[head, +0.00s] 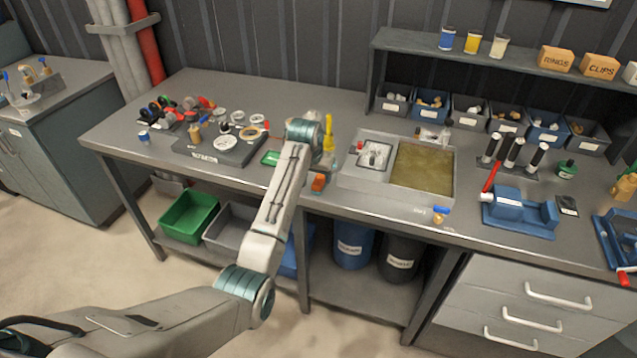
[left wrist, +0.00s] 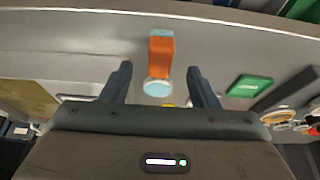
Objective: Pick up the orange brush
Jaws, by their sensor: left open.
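The orange brush (head: 318,182) is at the front edge of the workbench, partly hidden by my left arm in the head view. In the left wrist view the orange brush (left wrist: 161,50) shows an orange body with a pale blue round end and a teal end. My left gripper (left wrist: 161,82) is open, its two dark fingers on either side of the brush's pale blue end in the picture. I cannot tell the gap in depth. In the head view the left gripper (head: 325,162) is mostly hidden behind its own wrist. My right gripper is not in view.
A green pad (head: 270,158) lies left of the brush; it also shows in the left wrist view (left wrist: 248,86). A yellow bottle (head: 328,133) stands behind the wrist. A dark tray (head: 222,152) with round parts is farther left.

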